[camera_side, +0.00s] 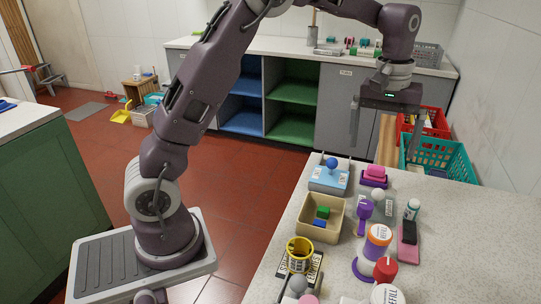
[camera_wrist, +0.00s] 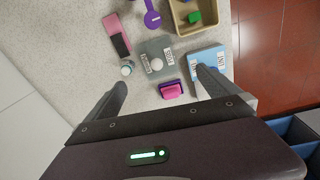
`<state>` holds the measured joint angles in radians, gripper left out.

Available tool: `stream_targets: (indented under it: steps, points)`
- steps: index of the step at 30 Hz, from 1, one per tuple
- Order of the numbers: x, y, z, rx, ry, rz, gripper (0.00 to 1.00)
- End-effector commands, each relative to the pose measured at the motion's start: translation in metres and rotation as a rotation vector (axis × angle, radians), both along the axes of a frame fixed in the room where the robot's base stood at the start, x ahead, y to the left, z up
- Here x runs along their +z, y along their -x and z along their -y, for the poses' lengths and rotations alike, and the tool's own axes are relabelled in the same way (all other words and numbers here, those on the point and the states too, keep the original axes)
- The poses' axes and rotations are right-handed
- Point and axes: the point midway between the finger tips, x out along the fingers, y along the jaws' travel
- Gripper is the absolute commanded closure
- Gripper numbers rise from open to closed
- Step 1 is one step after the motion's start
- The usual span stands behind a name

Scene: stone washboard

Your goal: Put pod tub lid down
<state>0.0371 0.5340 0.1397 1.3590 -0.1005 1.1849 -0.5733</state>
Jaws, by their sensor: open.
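My gripper (camera_side: 384,125) is open and empty, raised above the far end of the speckled counter, with its fingers pointing down. Its two fingers also show in the wrist view (camera_wrist: 160,82), wide apart. A light blue box (camera_side: 328,180) with a blue ball on top stands at the counter's far left edge; in the wrist view (camera_wrist: 207,57) it lies partly behind the right finger. I cannot read its label or tell for sure that it is the pod tub, nor how its lid sits. A pink and purple block (camera_side: 374,173) stands just right of it.
A tan open bin (camera_side: 335,231) holds green and blue blocks. A grey piece with a white ball (camera_wrist: 157,62), a purple scoop (camera_side: 364,211), a small white bottle (camera_side: 411,209) and a yellow cup (camera_side: 299,253) stand nearby. A teal basket (camera_side: 450,158) is beyond the counter.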

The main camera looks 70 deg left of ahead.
Motion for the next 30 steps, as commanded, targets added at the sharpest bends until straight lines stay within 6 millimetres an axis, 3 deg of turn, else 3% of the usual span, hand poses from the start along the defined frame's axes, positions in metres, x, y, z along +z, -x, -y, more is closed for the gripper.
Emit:
stream_targets:
  steps: [1, 3, 5, 6, 9, 13, 15, 18, 30]
  points:
    - [0.029, 0.026, 0.002, -0.049, 0.005, 0.044, 0.0]
    - [0.06, 0.069, 0.005, -0.143, -0.001, 0.109, 0.0]
    - [0.08, 0.112, 0.008, -0.229, -0.014, 0.166, 0.0]
    - [0.088, 0.142, 0.01, -0.291, -0.028, 0.204, 0.0]
    - [0.09, 0.214, 0.014, -0.44, -0.082, 0.296, 0.0]
    - [0.069, 0.278, 0.017, -0.585, -0.159, 0.375, 0.0]
    - [0.058, 0.296, 0.017, -0.632, -0.188, 0.397, 0.0]
    - [0.049, 0.307, 0.017, -0.662, -0.208, 0.411, 0.0]
    - [0.048, 0.308, 0.016, -0.664, -0.209, 0.41, 0.0]
